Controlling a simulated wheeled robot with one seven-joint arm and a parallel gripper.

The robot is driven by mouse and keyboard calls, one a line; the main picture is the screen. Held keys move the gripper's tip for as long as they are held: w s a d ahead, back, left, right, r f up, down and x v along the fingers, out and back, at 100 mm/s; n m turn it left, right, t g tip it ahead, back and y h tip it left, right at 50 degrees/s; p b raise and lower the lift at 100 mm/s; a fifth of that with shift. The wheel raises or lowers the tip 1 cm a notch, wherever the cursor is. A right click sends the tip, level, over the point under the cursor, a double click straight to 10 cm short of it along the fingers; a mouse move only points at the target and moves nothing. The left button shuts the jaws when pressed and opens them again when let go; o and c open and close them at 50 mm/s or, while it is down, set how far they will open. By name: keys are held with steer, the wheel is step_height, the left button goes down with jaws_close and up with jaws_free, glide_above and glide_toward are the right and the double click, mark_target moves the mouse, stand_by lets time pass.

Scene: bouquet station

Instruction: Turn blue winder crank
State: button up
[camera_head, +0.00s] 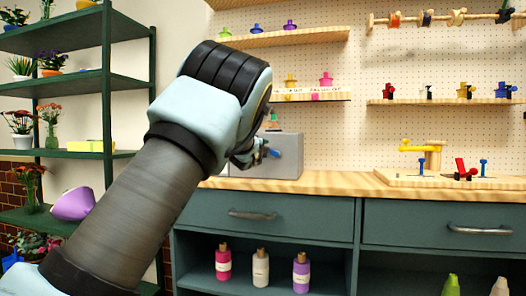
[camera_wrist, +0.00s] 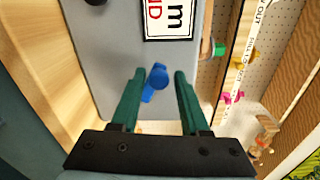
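The blue winder crank (camera_wrist: 155,82) sits on the face of a grey box (camera_wrist: 105,55) with a white label in the wrist view. In the head view the crank (camera_head: 272,152) shows as a small blue piece at the front of the grey box (camera_head: 285,160) on the counter. My gripper (camera_wrist: 160,76) is open, its two dark green fingers on either side of the crank, with gaps visible on both sides. I cannot tell how deep the crank lies between the fingertips. In the head view my arm hides most of the gripper and part of the box.
The wooden counter (camera_head: 340,186) holds a board with a yellow crank (camera_head: 425,146) and red and blue pieces at right. Pegboard shelves with small coloured items are behind. A green plant rack (camera_head: 105,85) stands at left. Drawers (camera_head: 265,214) are below the counter.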

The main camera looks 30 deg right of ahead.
steer(key=shift+o, duration=0.7)
steer(key=shift+f, duration=0.15)
steer(key=shift+a, duration=0.1)
steer(key=b+v, duration=0.1)
steer(key=v, duration=0.9)
steer(key=shift+s+a, duration=0.25)
